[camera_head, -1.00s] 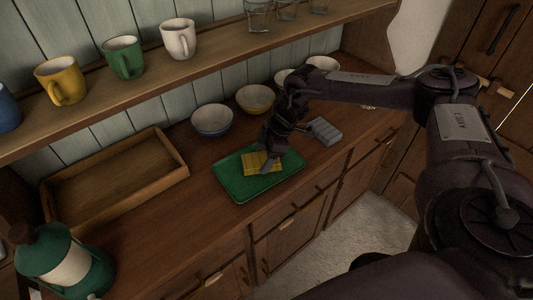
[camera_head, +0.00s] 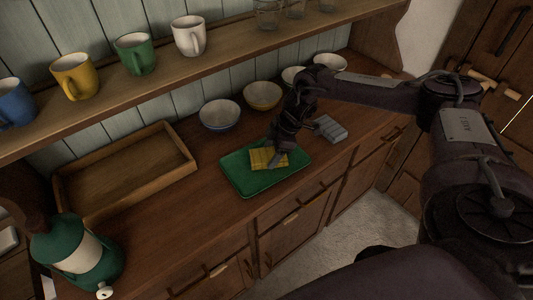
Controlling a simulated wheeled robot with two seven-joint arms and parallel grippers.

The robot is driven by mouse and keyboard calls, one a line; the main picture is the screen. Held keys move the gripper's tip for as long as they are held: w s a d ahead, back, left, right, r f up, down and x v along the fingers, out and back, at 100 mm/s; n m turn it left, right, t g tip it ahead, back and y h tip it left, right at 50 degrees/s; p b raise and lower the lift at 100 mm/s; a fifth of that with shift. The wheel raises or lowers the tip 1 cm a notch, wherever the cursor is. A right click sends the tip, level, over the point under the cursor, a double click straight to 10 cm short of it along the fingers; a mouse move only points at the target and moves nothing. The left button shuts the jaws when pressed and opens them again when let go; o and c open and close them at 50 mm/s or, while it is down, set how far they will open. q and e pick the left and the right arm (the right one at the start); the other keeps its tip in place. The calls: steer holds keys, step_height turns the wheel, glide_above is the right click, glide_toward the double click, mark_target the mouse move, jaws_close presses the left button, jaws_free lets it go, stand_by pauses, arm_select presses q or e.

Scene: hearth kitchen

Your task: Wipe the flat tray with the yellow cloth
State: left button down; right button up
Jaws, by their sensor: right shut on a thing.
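The green flat tray (camera_head: 240,179) lies on the wooden counter, in front of the bowls. The yellow cloth (camera_head: 262,157) lies flat on the tray's upper middle part. My right gripper (camera_head: 277,158) points down at the cloth, shut on it, with its fingers against the cloth's right part. The fingers and my wrist hide some of the cloth and tray. My left gripper does not show.
An empty wooden box (camera_head: 128,176) and a green canister (camera_head: 78,254) stand left. Mugs line the shelf (camera_head: 110,86) above.

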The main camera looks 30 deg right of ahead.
steer(key=shift+s+d+f, duration=0.2)
steer(key=shift+s+d, duration=0.05)
steer(key=shift+r+p, duration=0.2)
steer(key=shift+p, duration=0.1)
steer(key=r+p, duration=0.5)
steer(key=shift+w+r, duration=0.2)
steer(key=shift+r, duration=0.1)
step_height(320, 180, up, 3)
steer(key=p, duration=0.2)
steer(key=shift+r+p, duration=0.1)
steer(key=shift+p, duration=0.3)
